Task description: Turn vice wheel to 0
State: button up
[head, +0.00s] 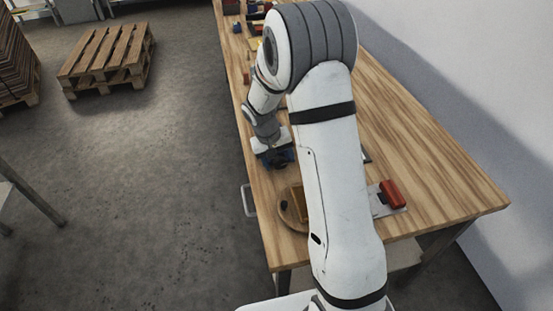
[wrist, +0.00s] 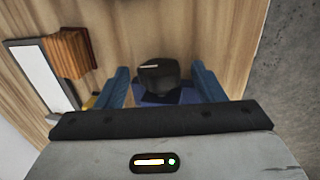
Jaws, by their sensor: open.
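In the wrist view a dark, rounded black piece (wrist: 158,74) with a pale mark on its top sits over a blue-purple base (wrist: 182,95). It looks like the vice wheel, but its reading cannot be made out. My gripper (wrist: 161,70) is open, with one blue finger on each side of the black piece; I cannot tell whether they touch it. In the head view my gripper (head: 277,160) is low over the left edge of the wooden workbench (head: 430,160). The vice is not clearly seen there, being hidden by or merged with my gripper.
A round wooden board (head: 292,217) and a red block (head: 392,193) on a grey plate lie on the near bench. Several coloured items (head: 256,14) are at the far end. The right bench side is clear. A pallet (head: 108,55) stands on the floor at left.

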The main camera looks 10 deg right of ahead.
jog(key=shift+c, duration=0.3)
jog(key=c, duration=0.9)
jog(key=shift+a, duration=0.15)
jog(key=shift+f+h+b, duration=0.25)
jog(key=shift+h+b, duration=0.05)
jog(key=shift+b, duration=0.65)
jog(key=h+b, duration=0.2)
jog(key=b, duration=0.1)
jog(key=shift+a+f, duration=0.15)
jog(key=shift+f, duration=0.1)
jog(key=h+b, duration=0.2)
jog(key=b, duration=0.2)
jog(key=shift+a, duration=0.15)
jog(key=shift+r+h+b, duration=0.1)
jog(key=shift+h+b, duration=0.35)
jog(key=shift+h, duration=0.25)
jog(key=shift+s, duration=0.1)
